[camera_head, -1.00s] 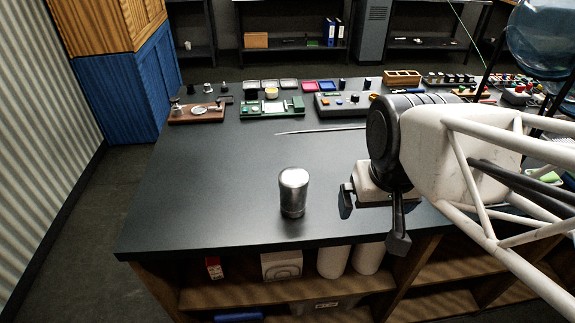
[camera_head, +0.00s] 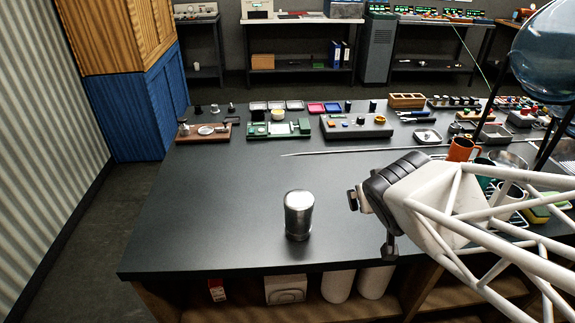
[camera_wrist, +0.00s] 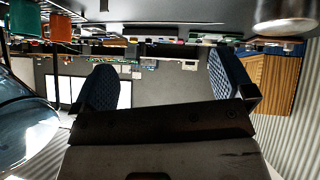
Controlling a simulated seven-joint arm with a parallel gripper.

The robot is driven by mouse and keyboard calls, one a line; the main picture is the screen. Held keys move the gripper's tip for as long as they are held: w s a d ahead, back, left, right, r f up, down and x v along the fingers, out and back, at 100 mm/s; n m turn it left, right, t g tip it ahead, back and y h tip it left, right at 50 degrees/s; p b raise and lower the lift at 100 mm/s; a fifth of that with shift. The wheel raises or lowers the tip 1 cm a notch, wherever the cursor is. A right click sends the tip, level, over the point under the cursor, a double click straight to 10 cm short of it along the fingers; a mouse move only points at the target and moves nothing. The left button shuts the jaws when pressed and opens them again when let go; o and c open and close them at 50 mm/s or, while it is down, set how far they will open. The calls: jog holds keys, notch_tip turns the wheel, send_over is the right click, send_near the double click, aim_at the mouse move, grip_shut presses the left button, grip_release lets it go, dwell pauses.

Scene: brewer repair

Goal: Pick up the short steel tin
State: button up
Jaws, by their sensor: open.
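A shiny steel tin (camera_head: 299,215) stands upright on the dark bench top (camera_head: 215,225), near its front edge. My gripper (camera_head: 370,220) is to the right of the tin and apart from it, pointing left towards it. In the wrist view, which is upside down, the tin (camera_wrist: 286,16) is at the top right, partly cut off by the picture edge. There my gripper (camera_wrist: 165,88) shows its two blue-padded fingers wide apart with nothing between them.
A long thin rod (camera_head: 350,151) lies behind the tin. Boards and small trays line the back of the bench. An orange mug (camera_head: 461,149) and other cups stand at the right, near my arm. The bench left of the tin is clear.

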jog(key=w+a+f+n+t+y, duration=0.2)
jog(key=w+a+t+y, duration=0.1)
jog(key=a, duration=0.1)
jog(key=n+y, duration=0.4)
jog(key=y, duration=0.3)
send_near(304, 202)
jog(key=shift+g, duration=0.4)
jog(key=shift+x, duration=2)
jog(key=shift+w+r, duration=0.1)
jog(key=shift+w, duration=0.15)
jog(key=shift+x, duration=1.15)
jog(key=shift+w, duration=0.1)
jog(key=shift+x, duration=2.5)
jog(key=shift+a, duration=0.1)
